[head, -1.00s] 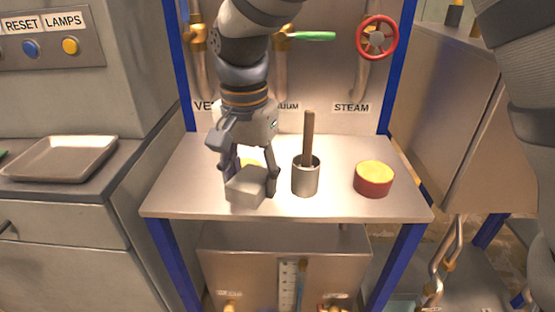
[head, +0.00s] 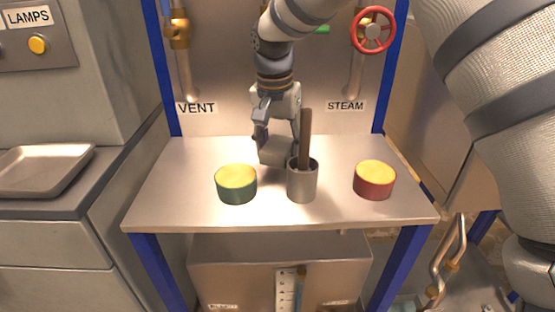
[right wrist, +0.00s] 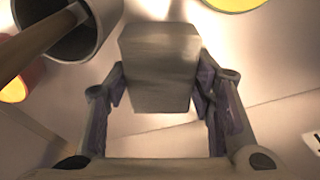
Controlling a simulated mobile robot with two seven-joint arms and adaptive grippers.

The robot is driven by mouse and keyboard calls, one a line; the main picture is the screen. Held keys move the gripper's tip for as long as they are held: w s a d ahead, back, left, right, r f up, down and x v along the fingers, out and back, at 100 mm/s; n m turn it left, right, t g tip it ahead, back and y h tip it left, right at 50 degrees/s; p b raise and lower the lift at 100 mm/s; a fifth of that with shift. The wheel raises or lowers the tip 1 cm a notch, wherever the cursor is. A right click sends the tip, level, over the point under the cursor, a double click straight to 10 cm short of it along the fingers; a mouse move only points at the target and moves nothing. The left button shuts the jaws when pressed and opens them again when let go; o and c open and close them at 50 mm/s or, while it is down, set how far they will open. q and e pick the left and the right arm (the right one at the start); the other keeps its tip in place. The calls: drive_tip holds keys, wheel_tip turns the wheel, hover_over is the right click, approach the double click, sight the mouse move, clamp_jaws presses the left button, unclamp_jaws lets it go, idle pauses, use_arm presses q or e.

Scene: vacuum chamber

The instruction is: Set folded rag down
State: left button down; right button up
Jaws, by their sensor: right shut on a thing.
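The folded rag (head: 275,151) is a grey block-like bundle behind and left of the metal cup, over the back part of the steel bench top (head: 180,205). My right gripper (head: 277,139) is shut on it from above, with one finger on each side. In the right wrist view the rag (right wrist: 160,68) sits between the two fingers (right wrist: 158,88). I cannot tell whether its underside touches the bench. My left gripper is not in view.
A metal cup (head: 302,186) with a brown handle stands close to the rag. A green-sided yellow-topped tin (head: 236,184) is front left, a red-sided one (head: 374,180) right. The bench's left part is clear. A tray (head: 45,170) lies on the left counter.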

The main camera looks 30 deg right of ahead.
sight(278, 146)
drive_tip(key=shift+w+d+f, duration=0.15)
drive_tip(key=shift+d+f, duration=0.05)
drive_tip(key=shift+f, duration=0.15)
drive_tip(key=f, duration=0.3)
drive_tip(key=shift+w+d+f, duration=0.15)
drive_tip(key=shift+d+f, duration=0.05)
drive_tip(key=shift+f, duration=0.1)
drive_tip(key=shift+c, duration=0.4)
drive_tip(key=o, duration=1.1)
drive_tip(key=shift+r, duration=0.1)
drive_tip(key=r, duration=0.4)
drive_tip(key=a+r, duration=0.1)
drive_tip(key=r, duration=0.3)
drive_tip(key=s+r, duration=0.1)
drive_tip(key=r, duration=0.2)
drive_tip(key=shift+a+r, duration=0.2)
drive_tip(key=shift+r, duration=0.2)
